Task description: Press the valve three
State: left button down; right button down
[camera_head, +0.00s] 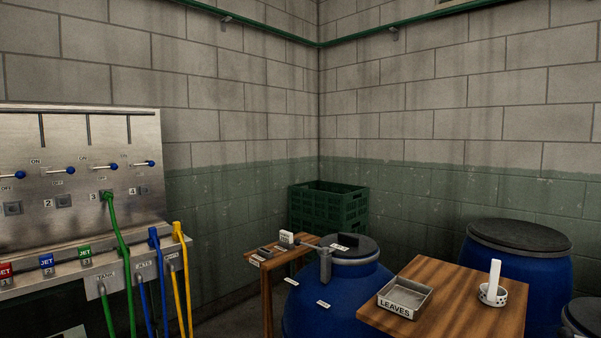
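A grey metal valve panel (80,135) stands at the left edge of the head view. It carries a row of levers with blue round knobs, with small ON and OFF labels around them. The third lever (114,166) is above the printed number 3, and its knob points right, roughly level. A green hose (112,220) is plugged into the socket beside that number and hangs down. The fourth lever (151,163) is at the right, above the number 4. Neither of my grippers is in view.
Red (5,270), blue (46,262) and green (85,252) JET blocks line the ledge below. Blue and yellow hoses (180,265) hang at its right. A blue barrel (335,300), wooden tables (460,300) and a green crate (328,208) stand to the right.

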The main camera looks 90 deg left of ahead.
aim_at(114, 167)
jog(key=i, duration=0.4)
jog(key=u, duration=4.35)
jog(key=i, duration=1.65)
